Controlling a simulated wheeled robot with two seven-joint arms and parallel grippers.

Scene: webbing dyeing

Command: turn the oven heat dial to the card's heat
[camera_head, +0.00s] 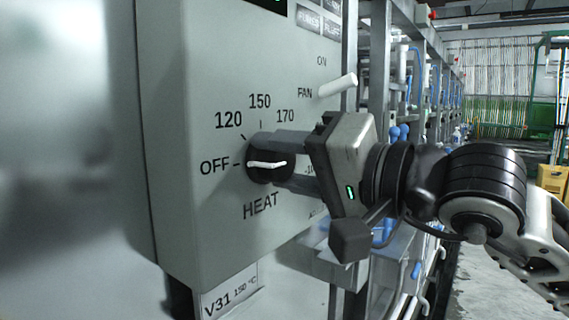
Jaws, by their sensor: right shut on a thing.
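The heat dial (267,164) is a black knob with a white pointer, on the front of a grey control box (205,60). Its marks read OFF, 120, 150 and 170, with a further mark hidden behind my gripper. The white pointer lies nearly level, in line with the OFF mark. My right gripper (287,160) is shut on the dial, its fingers above and below the knob. The card (231,292) below the box reads V31 150 °C. My left gripper is not in view.
A white fan lever (338,85) marked FAN and ON sticks out above my right gripper. Metal frames, blue-handled piping (398,133) and an open aisle floor (480,285) lie to the right.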

